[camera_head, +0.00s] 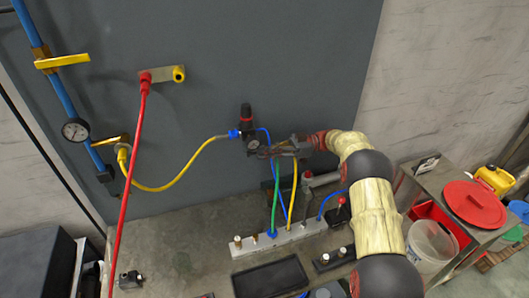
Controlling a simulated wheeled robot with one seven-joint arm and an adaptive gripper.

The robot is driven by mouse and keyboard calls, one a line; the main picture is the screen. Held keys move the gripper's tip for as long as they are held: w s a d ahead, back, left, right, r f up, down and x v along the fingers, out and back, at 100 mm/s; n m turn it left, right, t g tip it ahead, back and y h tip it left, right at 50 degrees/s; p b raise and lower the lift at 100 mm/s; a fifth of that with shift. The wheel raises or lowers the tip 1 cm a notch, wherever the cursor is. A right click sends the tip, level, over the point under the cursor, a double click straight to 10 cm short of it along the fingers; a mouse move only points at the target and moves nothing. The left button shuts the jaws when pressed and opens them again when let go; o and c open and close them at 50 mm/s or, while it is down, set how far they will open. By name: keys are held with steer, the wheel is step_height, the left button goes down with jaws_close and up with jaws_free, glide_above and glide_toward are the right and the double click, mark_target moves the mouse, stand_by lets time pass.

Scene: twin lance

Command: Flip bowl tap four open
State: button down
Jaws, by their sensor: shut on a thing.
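A regulator (246,117) with a red and black knob and a small round gauge (253,144) is mounted on the grey panel. My gripper (264,151) reaches in from the right, its fingertips close beside and just below the gauge. It is shut on a small part there. The fingers hide that part, so I cannot tell whether it is bowl tap four or how it is turned. No number label is readable. Yellow lever handles sit on the blue pipe, one at upper left (62,61) and one lower (110,140).
Yellow, blue and green hoses hang below my gripper to a grey manifold (280,238). A red hose (134,150) crosses the left side. A black tray (270,279) lies in front. A red lid (473,204) and clear bucket (430,242) stand at right.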

steer(key=shift+w+a+r+n+g, duration=0.1)
steer(key=shift+w+n+g, duration=0.2)
steer(key=shift+n+g, duration=0.45)
steer(key=c, duration=2)
jaws_free()
step_height(320, 180, up, 10)
steer(key=shift+f, duration=0.1)
